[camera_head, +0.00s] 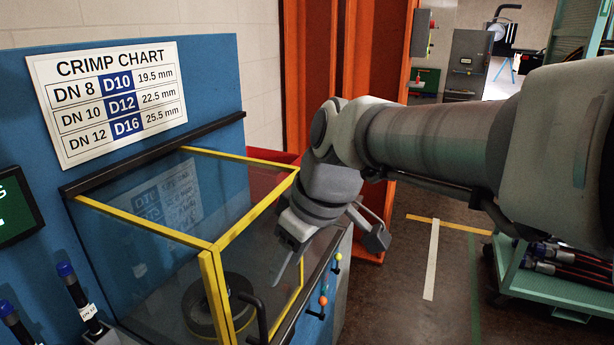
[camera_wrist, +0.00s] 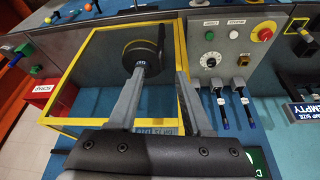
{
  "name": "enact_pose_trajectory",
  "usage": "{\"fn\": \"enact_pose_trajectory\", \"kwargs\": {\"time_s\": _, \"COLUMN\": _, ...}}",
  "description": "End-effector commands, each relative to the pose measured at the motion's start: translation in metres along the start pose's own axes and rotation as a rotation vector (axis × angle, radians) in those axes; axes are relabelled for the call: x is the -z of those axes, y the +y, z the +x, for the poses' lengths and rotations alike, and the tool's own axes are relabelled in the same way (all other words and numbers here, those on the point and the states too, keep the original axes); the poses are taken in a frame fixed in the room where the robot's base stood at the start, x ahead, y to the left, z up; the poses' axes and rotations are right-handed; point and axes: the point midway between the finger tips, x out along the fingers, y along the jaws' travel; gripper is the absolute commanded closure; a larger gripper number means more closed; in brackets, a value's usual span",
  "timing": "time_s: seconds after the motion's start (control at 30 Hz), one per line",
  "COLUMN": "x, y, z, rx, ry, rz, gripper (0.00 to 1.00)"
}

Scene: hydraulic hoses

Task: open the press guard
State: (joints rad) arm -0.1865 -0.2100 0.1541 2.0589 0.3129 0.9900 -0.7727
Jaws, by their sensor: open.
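The press guard (camera_head: 160,220) is a clear box with a yellow frame, standing down over the press in the head view. A dark handle (camera_head: 257,315) shows at its front face. Inside is a dark round press head (camera_head: 205,305). In the wrist view the yellow guard frame (camera_wrist: 75,70) surrounds the round head (camera_wrist: 140,55). My gripper (camera_head: 332,258) is at the guard's right side in the head view, fingers pointing down and spread. In the wrist view my gripper (camera_wrist: 162,70) has nothing between its fingers. Whether a finger touches the guard I cannot tell.
In the wrist view a grey control panel (camera_wrist: 235,45) with a red stop button (camera_wrist: 265,31) lies right of the guard. Blue-ended hoses (camera_wrist: 222,110) stand below it. A red scrap box (camera_wrist: 43,92) is at left. A green cart (camera_head: 545,285) stands at right in the head view.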

Motion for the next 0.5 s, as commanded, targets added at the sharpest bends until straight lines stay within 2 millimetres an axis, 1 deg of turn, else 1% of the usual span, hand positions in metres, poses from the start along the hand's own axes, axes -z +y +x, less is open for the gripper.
{"fn": "enact_pose_trajectory", "kwargs": {"time_s": 0.17, "x": 0.0, "y": 0.0, "z": 0.017, "rx": 0.004, "ry": -0.003, "rz": -0.002, "gripper": 0.5}}
{"fn": "enact_pose_trajectory", "kwargs": {"time_s": 0.27, "x": -0.001, "y": -0.001, "z": 0.036, "rx": 0.005, "ry": -0.004, "rz": -0.001, "gripper": 0.5}}
{"fn": "enact_pose_trajectory", "kwargs": {"time_s": 0.5, "x": -0.001, "y": -0.001, "z": 0.09, "rx": 0.006, "ry": -0.005, "rz": -0.001, "gripper": 0.5}}
